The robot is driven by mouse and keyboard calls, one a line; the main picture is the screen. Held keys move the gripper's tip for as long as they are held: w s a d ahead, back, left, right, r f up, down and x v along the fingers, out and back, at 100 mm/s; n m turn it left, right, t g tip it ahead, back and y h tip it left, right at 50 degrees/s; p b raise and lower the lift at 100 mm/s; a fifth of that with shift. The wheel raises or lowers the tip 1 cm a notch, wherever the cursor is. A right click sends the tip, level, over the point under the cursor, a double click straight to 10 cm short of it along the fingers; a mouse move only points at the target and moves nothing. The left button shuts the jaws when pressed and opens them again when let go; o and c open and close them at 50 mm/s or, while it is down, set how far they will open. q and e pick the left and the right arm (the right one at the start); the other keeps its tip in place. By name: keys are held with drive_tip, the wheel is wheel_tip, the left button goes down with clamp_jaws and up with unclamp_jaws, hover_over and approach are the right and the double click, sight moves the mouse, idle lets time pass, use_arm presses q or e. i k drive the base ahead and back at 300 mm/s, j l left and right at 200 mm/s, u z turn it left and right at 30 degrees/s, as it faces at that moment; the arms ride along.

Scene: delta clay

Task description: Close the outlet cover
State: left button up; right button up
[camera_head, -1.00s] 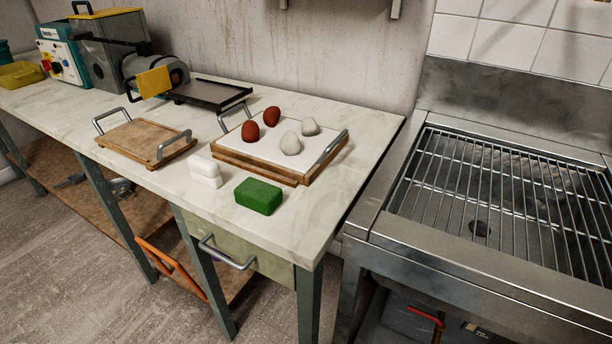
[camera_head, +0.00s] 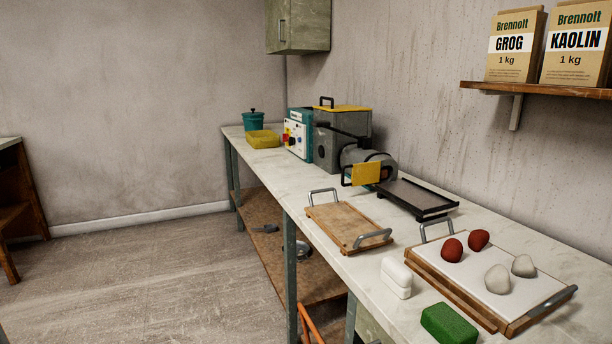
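A clay machine with a grey hopper (camera_head: 342,138) stands on the workbench, with a grey barrel (camera_head: 376,158) toward the near side. A yellow plate (camera_head: 366,174), which looks like the outlet cover, sits at the left side of the barrel's near end. It stands out from the round outlet, whose opening I cannot see clearly. A black tray (camera_head: 418,198) extends to the right in front of the barrel. Neither of my grippers is in view.
A teal control box (camera_head: 299,134), yellow tub (camera_head: 263,139) and teal pot (camera_head: 254,121) stand farther back. A wooden tray (camera_head: 345,224), white block (camera_head: 396,278), green block (camera_head: 449,324) and board with clay lumps (camera_head: 488,274) are nearer. Floor left of the bench is clear.

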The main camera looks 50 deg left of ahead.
sight(365, 173)
drive_tip(key=u, duration=1.4)
drive_tip(key=z, duration=0.25)
drive_tip(key=i+j+z, duration=0.15)
drive_tip(key=z, duration=0.15)
drive_tip(key=i+j+z, duration=0.25)
drive_tip(key=j, duration=0.15)
drive_tip(key=j+z, duration=0.3)
